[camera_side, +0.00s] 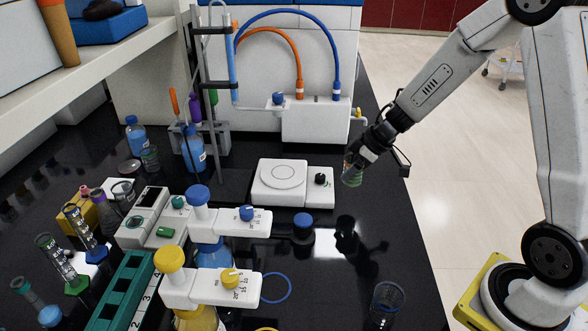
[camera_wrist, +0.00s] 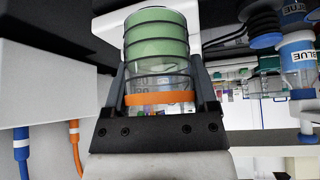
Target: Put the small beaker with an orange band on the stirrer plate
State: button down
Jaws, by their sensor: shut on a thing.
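The small beaker with an orange band (camera_wrist: 158,98) is clear glass and shows green in the wrist view. It also shows in the side view (camera_side: 352,176), held in the air to the right of the stirrer plate. My gripper (camera_side: 356,158) is shut on it, with one finger on each side of the glass in the wrist view (camera_wrist: 160,95). The stirrer plate (camera_side: 264,195) is a white box with a round top and a black knob (camera_side: 320,179) at its right. Its round top (camera_side: 284,175) is bare. The beaker is apart from the plate.
Two bottle-top dispensers with blue (camera_side: 198,192) and yellow (camera_side: 169,259) caps stand in front of the plate. A dark vessel (camera_side: 346,228) and a clear beaker (camera_side: 385,300) stand at the front right. A white unit with blue and orange hoses (camera_side: 315,122) stands behind.

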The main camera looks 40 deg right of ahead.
jog(key=w+a, duration=0.2)
jog(key=w, duration=0.2)
jog(key=w+a, duration=0.3)
jog(key=w, duration=0.1)
jog(key=w+a, duration=0.2)
jog(key=w, duration=0.2)
jog(key=shift+a, duration=0.3)
jog(key=shift+w+a, duration=0.6)
jog(key=shift+w, duration=0.25)
jog(key=shift+w+a, duration=0.55)
jog(key=shift+w, duration=0.25)
jog(key=shift+f, duration=0.3)
jog(key=shift+f, duration=0.15)
grip_release()
jog(key=shift+s, duration=0.1)
jog(key=shift+r, duration=0.2)
jog(key=v, duration=1.2)
